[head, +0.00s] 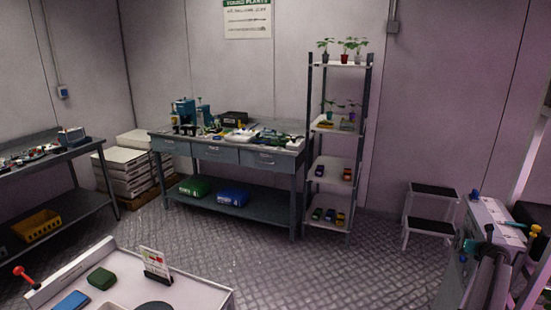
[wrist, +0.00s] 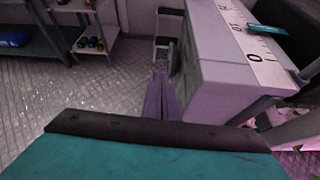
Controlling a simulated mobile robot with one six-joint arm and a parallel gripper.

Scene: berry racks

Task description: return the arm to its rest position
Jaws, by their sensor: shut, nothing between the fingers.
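My gripper (wrist: 161,80) shows in the middle of the wrist view as two narrow purple-grey fingers lying together, shut, with nothing held. It points out over the metal floor, just left of a pale box-like cabinet (wrist: 208,70), and I see no contact with it. A teal surface with a dark front edge fills the bottom of the wrist view. In the head view, dark grey arm links of mine show at the lower right, beside the pale cabinet (head: 480,215). I cannot make out the fingertips there.
A step stool (head: 431,215) stands left of the cabinet. A shelf rack (head: 335,66) with potted plants and a workbench (head: 215,153) stand at the back. A white-topped surface (head: 195,293) is at front left. The ridged floor (head: 350,260) between is clear.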

